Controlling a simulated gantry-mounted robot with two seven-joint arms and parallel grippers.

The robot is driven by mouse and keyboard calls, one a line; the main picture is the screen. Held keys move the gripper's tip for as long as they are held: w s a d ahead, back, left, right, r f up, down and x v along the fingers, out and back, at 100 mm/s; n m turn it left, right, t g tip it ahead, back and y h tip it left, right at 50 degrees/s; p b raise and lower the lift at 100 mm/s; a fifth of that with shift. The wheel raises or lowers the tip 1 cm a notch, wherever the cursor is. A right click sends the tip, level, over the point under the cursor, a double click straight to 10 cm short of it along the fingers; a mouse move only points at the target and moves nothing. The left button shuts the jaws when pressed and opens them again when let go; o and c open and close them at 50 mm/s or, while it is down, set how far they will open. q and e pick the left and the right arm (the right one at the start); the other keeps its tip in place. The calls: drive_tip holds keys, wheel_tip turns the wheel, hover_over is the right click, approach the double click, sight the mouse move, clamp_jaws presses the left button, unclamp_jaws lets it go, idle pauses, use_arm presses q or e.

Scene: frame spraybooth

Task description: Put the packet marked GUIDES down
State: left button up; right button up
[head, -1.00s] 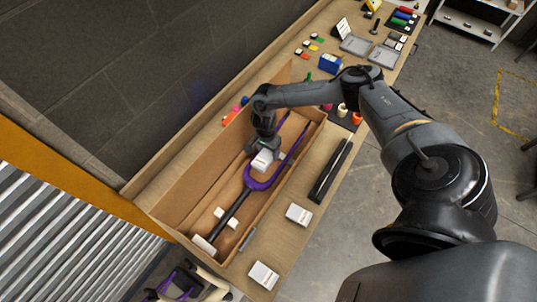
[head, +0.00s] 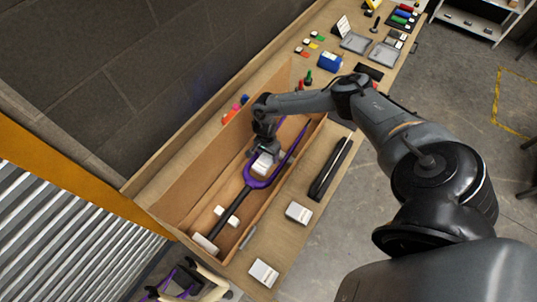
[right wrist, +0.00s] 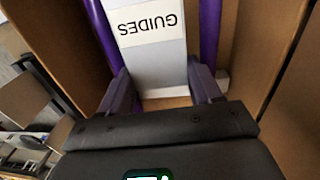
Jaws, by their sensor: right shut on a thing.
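The white packet marked GUIDES (right wrist: 151,35) is between the fingers of my right gripper (right wrist: 163,88), which is shut on it. In the head view the packet (head: 263,164) and right gripper (head: 262,152) are inside a long open cardboard box (head: 173,203). The packet is between the two legs of a purple fork (head: 290,157), just above the fork's crown. I cannot tell whether the packet touches the box floor. My left gripper is not in view.
In the box's near end are white blocks (head: 206,243) around the fork's dark tube (head: 238,203). Outside lie a black tray (head: 331,168) and two white packets (head: 298,212) (head: 263,272) on the bench. Box walls rise close on both sides of my right gripper.

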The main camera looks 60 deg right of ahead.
drive_tip(key=shift+f+b, duration=0.35)
drive_tip(key=o, duration=0.8)
drive_tip(key=shift+r, duration=0.15)
